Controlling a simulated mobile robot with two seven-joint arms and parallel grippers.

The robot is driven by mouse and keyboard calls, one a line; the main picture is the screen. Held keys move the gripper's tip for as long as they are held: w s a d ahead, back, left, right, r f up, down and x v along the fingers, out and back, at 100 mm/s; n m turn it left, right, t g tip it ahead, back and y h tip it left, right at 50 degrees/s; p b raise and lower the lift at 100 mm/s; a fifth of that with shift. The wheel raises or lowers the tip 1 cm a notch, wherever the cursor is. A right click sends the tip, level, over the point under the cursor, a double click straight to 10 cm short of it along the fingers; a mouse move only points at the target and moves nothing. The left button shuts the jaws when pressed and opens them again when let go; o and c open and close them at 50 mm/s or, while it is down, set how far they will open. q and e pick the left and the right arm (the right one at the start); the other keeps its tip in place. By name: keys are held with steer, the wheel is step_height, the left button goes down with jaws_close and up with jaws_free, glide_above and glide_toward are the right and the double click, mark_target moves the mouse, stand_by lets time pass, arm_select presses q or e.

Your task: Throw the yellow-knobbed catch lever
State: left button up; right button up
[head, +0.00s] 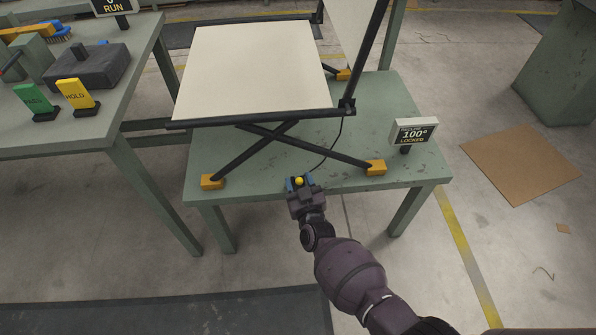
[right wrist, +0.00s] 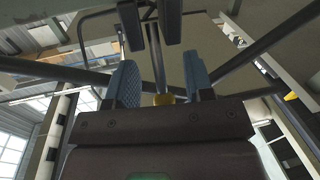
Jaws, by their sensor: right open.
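The yellow knob of the catch lever (head: 299,181) shows at the front edge of the green table, below the lounger. My right gripper (head: 300,185) is there with its blue fingers open, one on each side of the knob. In the right wrist view the knob (right wrist: 163,99) shows low between the spread fingers (right wrist: 161,80); whether they touch it I cannot tell. The lever's shaft is mostly hidden by the gripper. The folding lounger (head: 250,70) has a flat cream seat, a raised back panel and crossed black legs. A small sign (head: 414,132) reads 100° LOCKED. My left gripper is not in view.
The lounger's orange feet (head: 212,181) and (head: 376,167) stand on the green table (head: 420,180), either side of my gripper. A left bench (head: 90,125) holds green PASS and yellow HOLD tags (head: 76,94). A cardboard sheet (head: 518,165) lies on the floor at right.

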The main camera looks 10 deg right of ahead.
steer(key=shift+w, duration=0.2)
steer(key=shift+r, duration=0.1)
steer(key=shift+c, duration=0.3)
steer(key=shift+s, duration=0.1)
jaws_close()
steer(key=shift+w+r+g+p, duration=0.35)
steer(key=shift+r+p, duration=0.15)
steer(key=shift+p, duration=0.1)
steer(key=shift+w+r+g+p, duration=0.15)
steer(key=shift+r+g+p, duration=0.15)
steer(key=shift+p, duration=0.15)
steer(key=shift+w+r+g+p, duration=0.1)
steer(key=shift+w+g+p, duration=0.15)
steer(key=shift+p, duration=0.2)
steer(key=shift+w+g+h+p, duration=0.1)
steer(key=shift+g+h+p, duration=0.2)
steer(key=shift+g+p, duration=0.1)
steer(key=shift+w+f+m+g+p, duration=0.1)
steer(key=shift+f+m+g+p, duration=0.2)
steer(key=shift+g+p, duration=0.15)
steer(key=shift+g, duration=0.25)
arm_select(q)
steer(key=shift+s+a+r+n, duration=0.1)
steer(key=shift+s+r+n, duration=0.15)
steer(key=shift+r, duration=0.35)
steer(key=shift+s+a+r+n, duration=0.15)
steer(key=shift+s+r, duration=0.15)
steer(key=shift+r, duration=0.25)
arm_select(e)
steer(key=shift+f, duration=0.3)
